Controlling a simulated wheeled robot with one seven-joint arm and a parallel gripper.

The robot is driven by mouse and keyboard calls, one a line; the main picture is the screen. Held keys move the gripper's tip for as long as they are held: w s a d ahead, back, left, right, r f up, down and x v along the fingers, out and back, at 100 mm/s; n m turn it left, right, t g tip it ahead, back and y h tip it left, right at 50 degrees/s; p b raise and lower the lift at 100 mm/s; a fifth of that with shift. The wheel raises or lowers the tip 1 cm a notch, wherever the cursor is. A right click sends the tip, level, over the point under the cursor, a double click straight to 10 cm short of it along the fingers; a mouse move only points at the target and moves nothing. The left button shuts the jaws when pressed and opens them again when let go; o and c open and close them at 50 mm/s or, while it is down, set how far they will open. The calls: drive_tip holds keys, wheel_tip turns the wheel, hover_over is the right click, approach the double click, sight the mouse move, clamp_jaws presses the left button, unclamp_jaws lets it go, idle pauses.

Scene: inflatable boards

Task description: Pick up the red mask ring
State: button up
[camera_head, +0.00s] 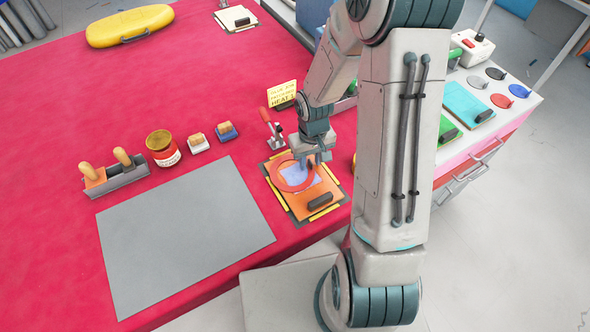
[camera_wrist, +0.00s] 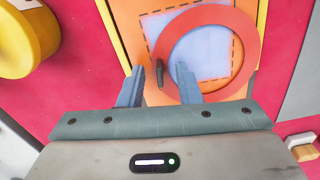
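The red mask ring (camera_head: 273,179) lies flat on an orange board (camera_head: 304,209) near the table's right edge, around a pale blue patch (camera_head: 297,179). In the wrist view the ring (camera_wrist: 247,45) frames the patch (camera_wrist: 207,50), with a small dark upright tab (camera_wrist: 160,73) at its near left rim. My gripper (camera_head: 314,163) is over the ring's right side, its fingers pointing down. In the wrist view my gripper (camera_wrist: 157,75) is open, the tab between its spread fingertips. I cannot tell whether the fingers touch it.
A red-handled clamp (camera_head: 271,128) and a yellow HEAT sign (camera_head: 283,94) stand behind the board. A grey mat (camera_head: 185,235) lies to the left, with a red-labelled can (camera_head: 162,148) and wooden-handled tools (camera_head: 115,172) behind it. A drawer cabinet (camera_head: 480,155) stands to the right.

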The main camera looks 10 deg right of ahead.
clamp_jaws()
drive_tip(key=shift+r, duration=0.1)
